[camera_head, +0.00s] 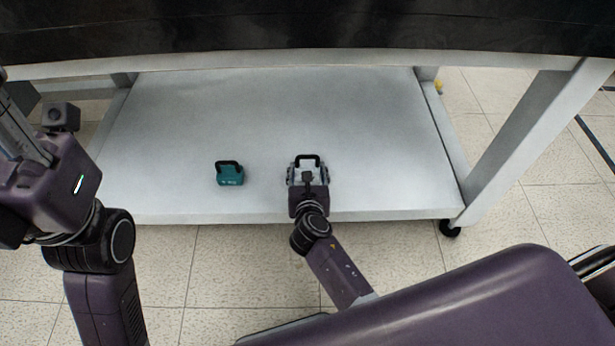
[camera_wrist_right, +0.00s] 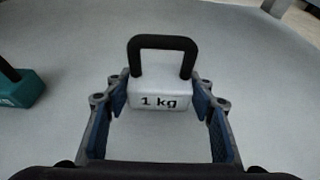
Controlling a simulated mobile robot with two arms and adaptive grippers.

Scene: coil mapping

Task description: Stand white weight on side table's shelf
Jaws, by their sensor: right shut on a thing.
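The white weight (camera_wrist_right: 160,92) has a black handle and is marked "1 kg". It stands upright on the side table's shelf (camera_head: 270,110), or very close above it; I cannot tell which. My right gripper (camera_head: 307,170) is shut on the weight, and its blue-padded fingers grip it from both sides in the right wrist view (camera_wrist_right: 160,100). In the head view the gripper partly hides the white weight (camera_head: 307,169). My left arm is at the left of the head view; its fingers cannot be made out clearly.
A teal weight (camera_head: 230,175) with a black handle stands on the shelf left of the white one. The dark tabletop (camera_head: 300,25) overhangs the shelf. A white table leg (camera_head: 525,135) is at the right. The shelf's back and right are clear.

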